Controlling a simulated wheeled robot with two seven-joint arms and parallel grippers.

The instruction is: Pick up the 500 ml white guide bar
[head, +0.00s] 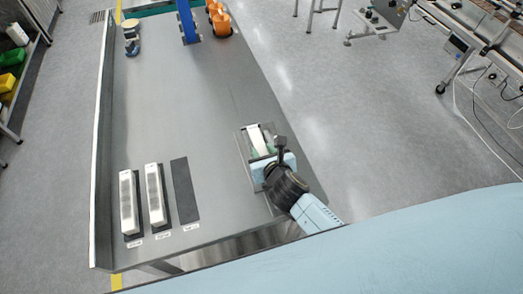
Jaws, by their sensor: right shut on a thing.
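Two white guide bars stand side by side on dark mats at the front left of the grey table: a left one (128,203) and a middle one (154,194). A third dark mat (184,191) to their right is bare. The small labels in front of the mats are too small to read. My right gripper (270,158) is at the table's right edge, shut on a white bar-like piece (256,139) over a small framed plate. The gripper partly hides this piece, so I cannot tell whether it touches the plate. My left gripper is not in view.
The framed plate (241,142) lies near the right edge of the grey table (185,110). A blue post (188,22) and orange parts (220,22) stand at the back, with a small device (131,38) at the back left. The table's middle is clear.

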